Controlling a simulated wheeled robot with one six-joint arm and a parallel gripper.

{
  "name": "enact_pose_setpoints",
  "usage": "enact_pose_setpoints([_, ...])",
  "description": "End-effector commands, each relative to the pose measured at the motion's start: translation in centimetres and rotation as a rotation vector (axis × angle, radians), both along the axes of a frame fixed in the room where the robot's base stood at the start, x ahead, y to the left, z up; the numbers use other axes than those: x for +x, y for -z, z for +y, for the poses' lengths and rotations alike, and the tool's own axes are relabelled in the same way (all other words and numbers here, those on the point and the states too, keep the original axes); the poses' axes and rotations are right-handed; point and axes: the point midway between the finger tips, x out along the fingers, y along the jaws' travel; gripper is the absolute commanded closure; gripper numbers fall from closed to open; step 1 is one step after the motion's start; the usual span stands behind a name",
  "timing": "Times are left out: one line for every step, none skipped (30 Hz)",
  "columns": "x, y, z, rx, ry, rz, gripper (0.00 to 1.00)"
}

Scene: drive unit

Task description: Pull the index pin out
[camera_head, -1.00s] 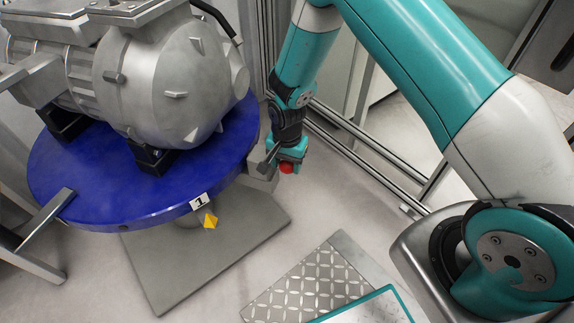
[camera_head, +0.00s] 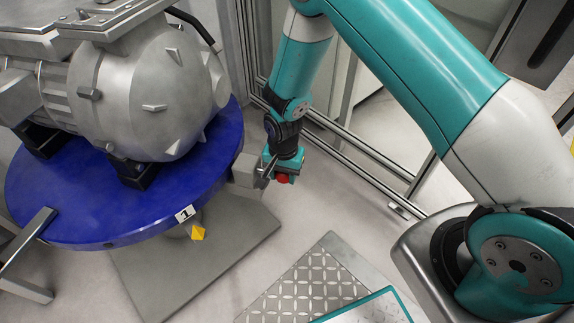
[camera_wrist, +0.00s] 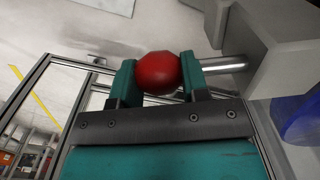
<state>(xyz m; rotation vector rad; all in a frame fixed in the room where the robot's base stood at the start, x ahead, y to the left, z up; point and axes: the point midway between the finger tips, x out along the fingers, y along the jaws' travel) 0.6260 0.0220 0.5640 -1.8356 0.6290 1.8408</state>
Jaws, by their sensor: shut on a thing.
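The index pin has a red ball knob (camera_wrist: 159,72) and a bright metal shaft (camera_wrist: 226,65) in the wrist view. My gripper (camera_wrist: 158,78) is shut on the knob, one finger on each side. The shaft runs right from the fingers to the grey block (camera_wrist: 285,60); I cannot tell whether its tip is still inside the block. In the head view my gripper (camera_head: 283,172) hangs just right of the grey block (camera_head: 246,170), with the red knob (camera_head: 282,179) showing below the fingers.
A blue round table (camera_head: 120,215) carries a large grey machine (camera_head: 150,100) to the left of the block. A yellow pointer (camera_head: 198,232) hangs under the table's edge, by a "1" label. A metal-framed fence (camera_head: 350,165) stands behind my arm.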

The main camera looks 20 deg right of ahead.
Motion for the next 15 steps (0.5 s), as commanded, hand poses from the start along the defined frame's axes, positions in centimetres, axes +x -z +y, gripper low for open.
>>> enact_pose_setpoints([-0.17, -0.16, 0.16, -0.005, -0.008, -0.002, 1.00])
enact_pose_setpoints([-0.23, -0.12, 0.29, -0.005, -0.010, -0.002, 1.00])
enact_pose_setpoints([-0.25, -0.08, 0.30, -0.007, -0.011, -0.002, 1.00])
enact_pose_setpoints([-0.25, -0.06, 0.27, -0.008, -0.010, -0.002, 1.00])
enact_pose_setpoints([-0.26, -0.06, 0.24, -0.007, -0.010, -0.001, 1.00])
enact_pose_setpoints([-0.27, -0.05, 0.19, -0.008, -0.009, 0.000, 1.00])
enact_pose_setpoints([-0.29, -0.05, 0.14, -0.009, -0.009, 0.000, 1.00])
enact_pose_setpoints([-0.30, -0.05, 0.09, -0.009, -0.009, 0.000, 1.00])
enact_pose_setpoints([-0.31, -0.05, 0.05, -0.009, -0.009, 0.001, 0.56])
enact_pose_setpoints([-0.31, -0.05, 0.04, -0.009, -0.008, 0.001, 0.49])
enact_pose_setpoints([-0.31, -0.05, 0.04, -0.009, -0.008, 0.001, 0.48])
enact_pose_setpoints([-0.30, -0.05, 0.07, -0.009, -0.008, 0.001, 0.48])
enact_pose_setpoints([-0.30, -0.05, 0.09, -0.009, -0.008, 0.000, 0.48])
enact_pose_setpoints([-0.30, -0.04, 0.12, -0.009, -0.009, 0.000, 0.48])
enact_pose_setpoints([-0.29, -0.04, 0.16, -0.008, -0.009, 0.001, 0.48])
